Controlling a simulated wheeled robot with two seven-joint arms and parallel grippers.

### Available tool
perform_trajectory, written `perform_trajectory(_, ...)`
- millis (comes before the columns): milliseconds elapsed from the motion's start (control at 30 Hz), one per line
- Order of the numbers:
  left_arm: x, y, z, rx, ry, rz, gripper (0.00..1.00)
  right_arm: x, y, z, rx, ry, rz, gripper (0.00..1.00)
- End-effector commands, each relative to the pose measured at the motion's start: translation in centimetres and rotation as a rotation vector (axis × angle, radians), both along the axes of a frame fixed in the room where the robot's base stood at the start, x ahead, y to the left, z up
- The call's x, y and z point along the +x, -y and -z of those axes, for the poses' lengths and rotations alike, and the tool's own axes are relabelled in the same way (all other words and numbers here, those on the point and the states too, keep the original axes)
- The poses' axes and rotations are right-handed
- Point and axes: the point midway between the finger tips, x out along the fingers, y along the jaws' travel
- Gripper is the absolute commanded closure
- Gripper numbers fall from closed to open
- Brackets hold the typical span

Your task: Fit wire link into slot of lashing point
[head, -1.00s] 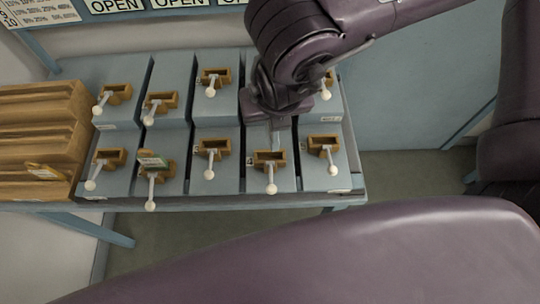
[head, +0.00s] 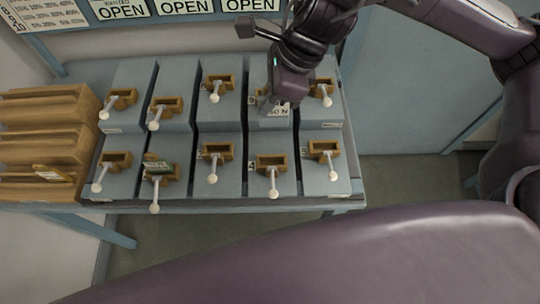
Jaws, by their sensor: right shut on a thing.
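My right gripper (head: 281,103) reaches down from the top over the fourth block in the back row. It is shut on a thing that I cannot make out. A white plate with dark lettering (head: 275,112) shows at its fingertips; I cannot tell whether it is held or lies on the block. The gripper hides most of the brown slotted bracket (head: 254,101) there. Similar brackets with white-knobbed rods stand on the other blocks, such as one in the front row (head: 271,163). I cannot pick out the wire link or the lashing point for certain. My left gripper is not in view.
Grey-blue blocks stand in two rows on a table (head: 290,206). A stepped wooden rack (head: 40,150) stands at the left with a small tag (head: 52,174). OPEN signs (head: 185,7) hang behind.

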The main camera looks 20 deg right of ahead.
Motion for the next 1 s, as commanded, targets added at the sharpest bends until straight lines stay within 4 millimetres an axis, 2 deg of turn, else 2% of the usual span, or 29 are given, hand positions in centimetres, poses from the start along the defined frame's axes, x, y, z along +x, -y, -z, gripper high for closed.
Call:
perform_trajectory(100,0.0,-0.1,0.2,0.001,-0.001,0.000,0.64,-0.2,-0.1,2.5,0.001,-0.010,0.001,1.00)
perform_trajectory(600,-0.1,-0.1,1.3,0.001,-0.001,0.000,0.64,-0.2,-0.1,12.4,0.002,-0.008,0.004,1.00)
perform_trajectory(1000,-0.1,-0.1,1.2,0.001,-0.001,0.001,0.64,-0.1,0.0,16.7,-0.002,-0.005,0.006,1.00)
